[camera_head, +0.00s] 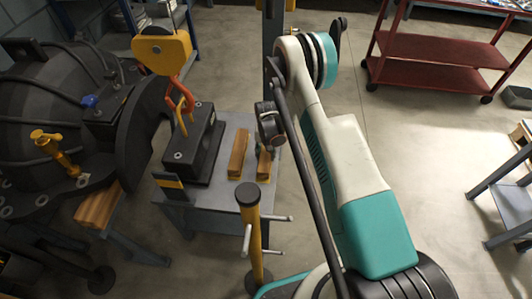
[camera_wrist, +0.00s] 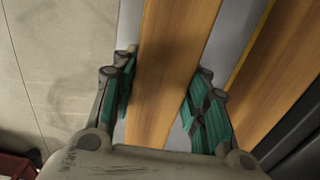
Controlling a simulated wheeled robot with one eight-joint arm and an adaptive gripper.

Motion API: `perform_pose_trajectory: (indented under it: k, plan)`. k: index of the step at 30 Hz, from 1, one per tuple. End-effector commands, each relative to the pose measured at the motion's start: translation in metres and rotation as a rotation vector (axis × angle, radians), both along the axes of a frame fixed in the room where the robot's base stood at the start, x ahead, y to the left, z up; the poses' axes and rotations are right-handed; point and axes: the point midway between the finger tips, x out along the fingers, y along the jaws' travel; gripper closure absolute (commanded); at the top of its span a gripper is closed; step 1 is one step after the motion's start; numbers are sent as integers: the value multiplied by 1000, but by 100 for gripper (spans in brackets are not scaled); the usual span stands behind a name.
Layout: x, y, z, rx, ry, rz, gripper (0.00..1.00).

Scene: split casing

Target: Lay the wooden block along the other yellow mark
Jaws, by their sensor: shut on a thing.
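My gripper (camera_wrist: 165,100) is shut on a long wooden block (camera_wrist: 176,45), with green-padded fingers on either side of it. In the head view this block (camera_head: 264,164) is at the right side of the grey table, partly hidden by my wrist. A second wooden block (camera_wrist: 285,75) lies beside it, roughly parallel, with a strip of grey between them. It also shows in the head view (camera_head: 238,154), left of the held one. A thin yellow line (camera_wrist: 250,45) runs along the second block's near edge. I cannot tell whether the held block touches the table.
The grey table (camera_head: 222,190) also carries a black casing piece (camera_head: 200,150), left of the blocks, with an orange hook and yellow hoist block (camera_head: 162,50) above. A yellow post (camera_head: 252,235) with handles stands at the table's front. Open floor lies right.

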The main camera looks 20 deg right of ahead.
Motion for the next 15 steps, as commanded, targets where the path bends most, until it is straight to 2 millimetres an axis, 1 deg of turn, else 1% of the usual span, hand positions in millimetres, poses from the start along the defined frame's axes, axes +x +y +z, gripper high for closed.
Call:
perform_pose_trajectory:
  k: [5, 6, 7, 8, 15]
  plan:
    - [0, 0, -3, 0, 0, 0, 93]
    - [0, 0, -3, 0, 0, 0, 50]
    - [0, 0, -3, 0, 0, 0, 43]
    - [0, 0, -3, 0, 0, 0, 39]
    - [0, 0, -3, 0, 0, 0, 39]
